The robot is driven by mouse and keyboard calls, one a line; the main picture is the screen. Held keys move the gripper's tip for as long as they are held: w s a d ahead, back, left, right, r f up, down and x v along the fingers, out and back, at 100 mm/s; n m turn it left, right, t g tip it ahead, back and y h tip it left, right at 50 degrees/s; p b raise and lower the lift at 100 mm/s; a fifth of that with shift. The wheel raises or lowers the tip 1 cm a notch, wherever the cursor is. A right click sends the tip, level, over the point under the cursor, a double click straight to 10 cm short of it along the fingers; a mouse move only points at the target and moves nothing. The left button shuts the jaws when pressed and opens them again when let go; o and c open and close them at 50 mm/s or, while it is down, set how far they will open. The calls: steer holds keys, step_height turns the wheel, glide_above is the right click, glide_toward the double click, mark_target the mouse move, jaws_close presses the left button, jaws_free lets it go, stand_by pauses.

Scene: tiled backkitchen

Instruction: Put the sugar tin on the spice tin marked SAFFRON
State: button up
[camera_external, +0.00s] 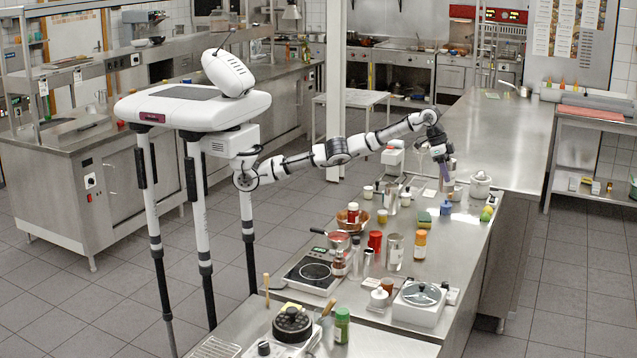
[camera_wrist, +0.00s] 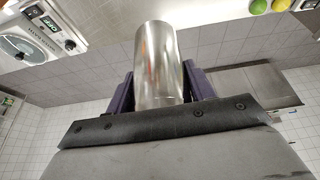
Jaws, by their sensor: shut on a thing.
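My gripper (camera_external: 444,168) is at the end of my outstretched arm, above the far part of the steel counter. In the wrist view its two dark purple fingers (camera_wrist: 163,86) are shut on a shiny, plain metal tin (camera_wrist: 159,55). No marking shows on the tin's visible side, so I cannot read whether it is the sugar tin.
The counter beyond my gripper (camera_external: 490,125) is mostly bare.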

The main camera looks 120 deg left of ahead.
steer(key=s+d+r+m+b, duration=0.1)
steer(key=s+d+r+b, duration=0.1)
steer(key=s+d+r, duration=0.5)
steer(key=m+h+b, duration=0.1)
steer(key=m+b, duration=0.1)
glide_above(376, 233)
step_height(376, 233, down, 2)
steer(key=f, duration=0.1)
step_height(376, 233, down, 19)
steer(key=shift+d+f+p, duration=0.1)
steer(key=shift+p, duration=0.9)
steer(key=shift+f, duration=0.1)
steer(key=shift+f, duration=0.15)
steer(key=o, duration=1.3)
steer(key=b+v, duration=0.2)
steer(key=v, duration=1)
steer(key=shift+r, duration=0.25)
